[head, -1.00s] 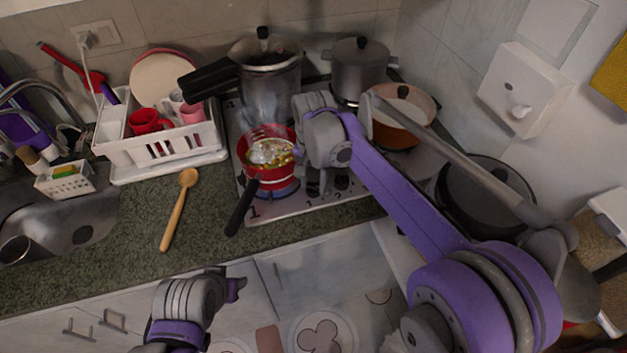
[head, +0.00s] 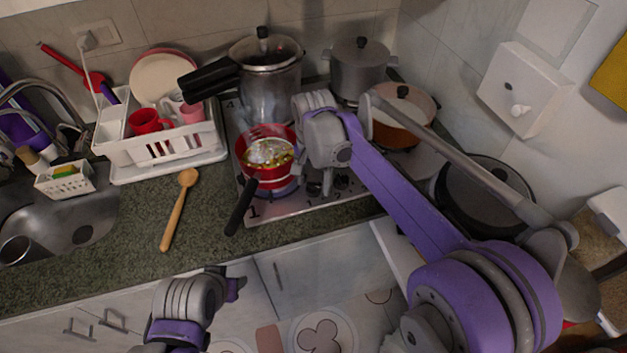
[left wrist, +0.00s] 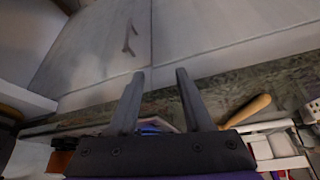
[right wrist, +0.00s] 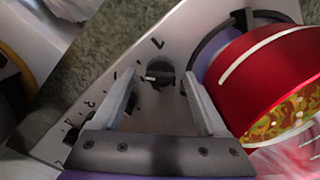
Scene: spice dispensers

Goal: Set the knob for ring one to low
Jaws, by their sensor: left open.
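The stove (head: 285,206) stands on the counter with a printed 1 at its front left corner. A red pot (head: 268,178) of food sits on the ring by that 1, with a faint bluish-purple glow under it. My right gripper (head: 322,190) is low over the stove's front strip, just right of the pot. In the right wrist view, my right gripper (right wrist: 158,76) is open, its fingertips on either side of a dark knob (right wrist: 160,71); contact cannot be told. The knob's marks are unclear. My left gripper (left wrist: 157,75) is open and empty, in front of the cabinets.
The red pot (right wrist: 268,75) is close beside my right finger. A pressure cooker (head: 268,80), a grey pot (head: 358,68) and an orange pan (head: 405,120) stand behind. A wooden spoon (head: 178,210) lies on the counter.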

